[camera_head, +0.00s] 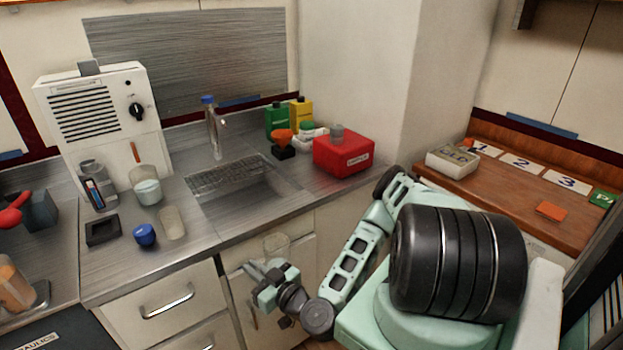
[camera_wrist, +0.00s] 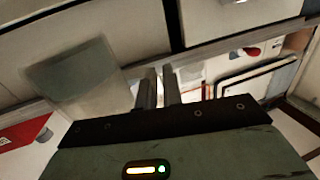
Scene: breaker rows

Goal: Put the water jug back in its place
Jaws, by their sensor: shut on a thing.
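A clear, see-through jug (camera_head: 277,244) is in front of the drawers under the sink, just below the counter's front edge. It looks roughly upright and empty, though its contents are hard to tell. My gripper (camera_head: 262,268) is at its lower left, shut on it, off the counter. In the wrist view the jug (camera_wrist: 80,85) is a pale see-through shape left of my two close fingers (camera_wrist: 160,88). The exact grip point, perhaps a handle, is too dim to tell.
The steel counter (camera_head: 240,226) holds a sink with a drain rack (camera_head: 228,175), a clear bottle (camera_head: 212,130), a red box (camera_head: 343,154), a blue cup (camera_head: 144,235), a clear tumbler (camera_head: 172,223) and a black square tray (camera_head: 102,230). A wooden shelf (camera_head: 500,195) with numbered cards is at right.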

